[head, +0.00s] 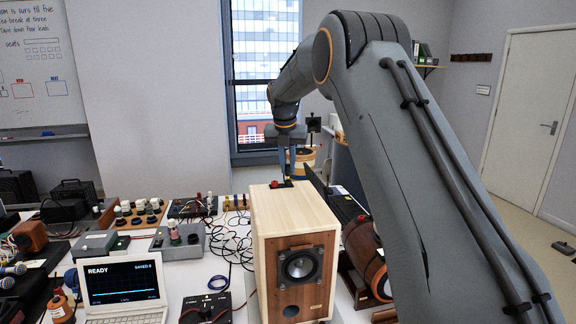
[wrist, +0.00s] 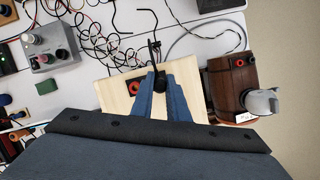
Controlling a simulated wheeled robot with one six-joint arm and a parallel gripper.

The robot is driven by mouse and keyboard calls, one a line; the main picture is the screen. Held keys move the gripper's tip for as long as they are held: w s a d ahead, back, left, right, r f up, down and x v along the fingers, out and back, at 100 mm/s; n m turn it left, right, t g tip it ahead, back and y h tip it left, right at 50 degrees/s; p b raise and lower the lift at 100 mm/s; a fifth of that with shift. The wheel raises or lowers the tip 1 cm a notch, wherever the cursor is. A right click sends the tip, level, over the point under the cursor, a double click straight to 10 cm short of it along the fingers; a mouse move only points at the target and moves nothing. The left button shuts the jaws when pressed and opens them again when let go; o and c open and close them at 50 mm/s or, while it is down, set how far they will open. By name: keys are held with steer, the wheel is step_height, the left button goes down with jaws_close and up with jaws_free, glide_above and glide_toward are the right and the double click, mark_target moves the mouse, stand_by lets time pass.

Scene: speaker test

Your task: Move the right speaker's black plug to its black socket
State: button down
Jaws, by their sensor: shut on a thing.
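A light-wood speaker (head: 290,215) with a round driver in its front stands upright near the middle of the head view. On its top, near the back edge, a red plug or socket (head: 274,184) sits on a dark plate; it also shows in the wrist view (wrist: 135,88). My gripper (head: 287,178) reaches down over the back of this top. In the wrist view, my gripper (wrist: 159,82) is shut on the black plug (wrist: 159,84), right of the red one. A black cable runs away from it. My fingers hide the black socket; I cannot tell whether the plug is seated.
Loose cables (head: 230,240) lie on the white table to the left. A laptop (head: 122,285) and a black box (head: 206,306) stand front left.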

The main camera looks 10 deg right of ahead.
mark_target(288, 164)
steer(key=shift+f+b, duration=0.3)
steer(key=shift+f, duration=0.6)
stand_by(0.4)
steer(key=c, duration=1.6)
jaws_free()
steer(key=shift+c, duration=0.2)
steer(key=shift+r+p, duration=2.45)
steer(key=shift+r, duration=1.3)
